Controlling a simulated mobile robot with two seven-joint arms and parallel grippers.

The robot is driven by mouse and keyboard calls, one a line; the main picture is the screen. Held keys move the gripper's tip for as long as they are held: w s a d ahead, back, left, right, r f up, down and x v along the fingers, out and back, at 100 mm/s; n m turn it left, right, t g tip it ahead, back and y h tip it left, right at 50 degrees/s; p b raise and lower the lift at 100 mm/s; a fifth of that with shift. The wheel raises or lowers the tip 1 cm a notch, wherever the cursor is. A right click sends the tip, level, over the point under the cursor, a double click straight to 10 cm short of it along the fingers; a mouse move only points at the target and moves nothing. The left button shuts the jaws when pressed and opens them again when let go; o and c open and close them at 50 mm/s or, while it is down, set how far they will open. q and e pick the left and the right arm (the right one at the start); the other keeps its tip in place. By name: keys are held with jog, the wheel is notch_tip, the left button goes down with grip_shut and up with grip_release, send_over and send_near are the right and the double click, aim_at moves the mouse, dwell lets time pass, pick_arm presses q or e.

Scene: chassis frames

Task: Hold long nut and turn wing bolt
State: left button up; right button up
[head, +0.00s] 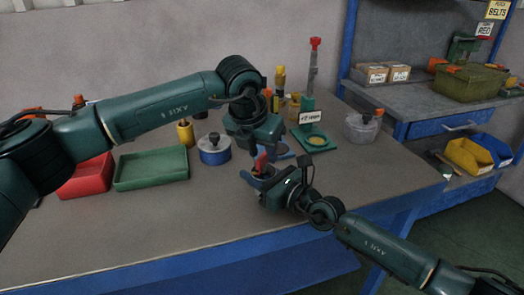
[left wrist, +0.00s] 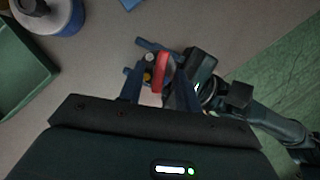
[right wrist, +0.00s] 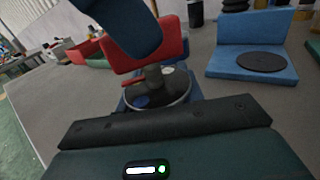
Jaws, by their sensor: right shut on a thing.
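The red wing bolt (head: 261,160) stands between my two grippers near the middle of the table. It also shows in the left wrist view (left wrist: 162,72) and large in the right wrist view (right wrist: 178,38). My left gripper (head: 262,166) points down over it, with its blue fingers (left wrist: 160,86) spread on either side of the red wing and gaps beside it. My right gripper (head: 262,180) comes in low from the right and is shut just below the red wing. The long nut is mostly hidden between the right fingers; I cannot make out its outline.
Behind stand a blue pot with a dark knob (head: 214,150), a green tray (head: 150,170), a red bin (head: 88,178), and a green pad with a yellow ring (head: 318,140). A blue holder with a black disc (right wrist: 260,62) stands nearby. The table's front is clear.

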pick_arm(q)
jog(key=v, duration=1.1)
pick_arm(e)
jog(key=shift+s+f, duration=0.1)
pick_arm(q)
jog(key=shift+s+r, duration=0.1)
jog(key=shift+r, duration=0.05)
pick_arm(e)
jog(key=o, duration=1.2)
jog(key=shift+o, duration=0.2)
